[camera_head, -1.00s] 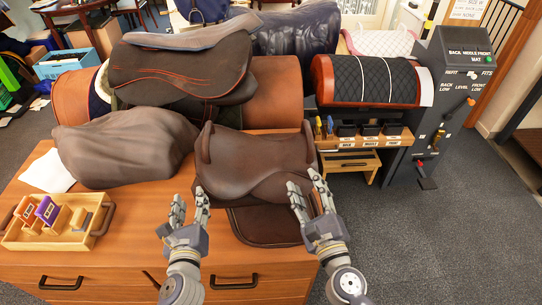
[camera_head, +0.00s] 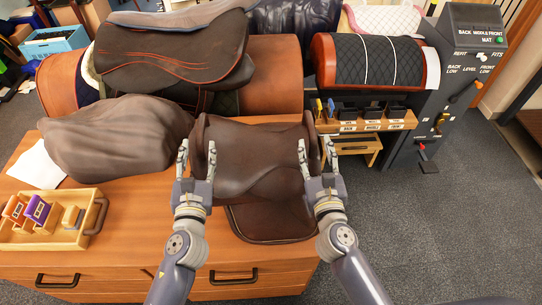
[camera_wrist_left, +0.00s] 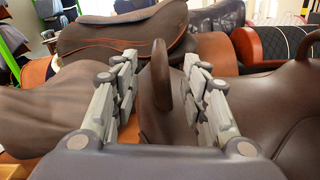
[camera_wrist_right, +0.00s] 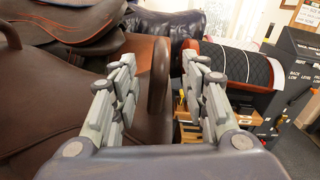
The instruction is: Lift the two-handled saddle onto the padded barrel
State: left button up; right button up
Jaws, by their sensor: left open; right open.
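The two-handled saddle (camera_head: 255,160) is brown and lies on the wooden cabinet top, with a raised handle at each side. My left gripper (camera_head: 197,150) is open at its left side. In the left wrist view the left handle (camera_wrist_left: 160,80) stands between the open fingers, with gaps beside it. My right gripper (camera_head: 315,150) is open at the right side. In the right wrist view the right handle (camera_wrist_right: 158,85) shows between its open fingers, also with gaps. The padded barrel (camera_head: 380,62), black quilted with white lines and red-brown edging, is at the back right, bare on top.
A grey-brown covered shape (camera_head: 115,140) lies left of the saddle. A dark saddle (camera_head: 175,60) sits on a large tan barrel (camera_head: 275,75) behind. A wooden tray (camera_head: 50,235) stands front left. A grey panel (camera_head: 468,70) with levers rises right of the padded barrel.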

pick_arm(q)
jog(key=w, duration=0.9)
jog(key=shift+r, duration=0.1)
pick_arm(e)
send_near(307, 111)
jog(key=w, duration=0.3)
jog(key=w+f, duration=0.1)
jog(key=w, duration=0.1)
jog(key=shift+w+d, duration=0.1)
jog(key=shift+d, duration=0.05)
pick_arm(q)
jog(key=shift+s, duration=0.1)
grip_shut()
pick_arm(e)
grip_shut()
pick_arm(q)
jog(key=shift+r, duration=0.2)
pick_arm(e)
jog(key=shift+w+r, duration=0.1)
jog(key=shift+r, duration=0.15)
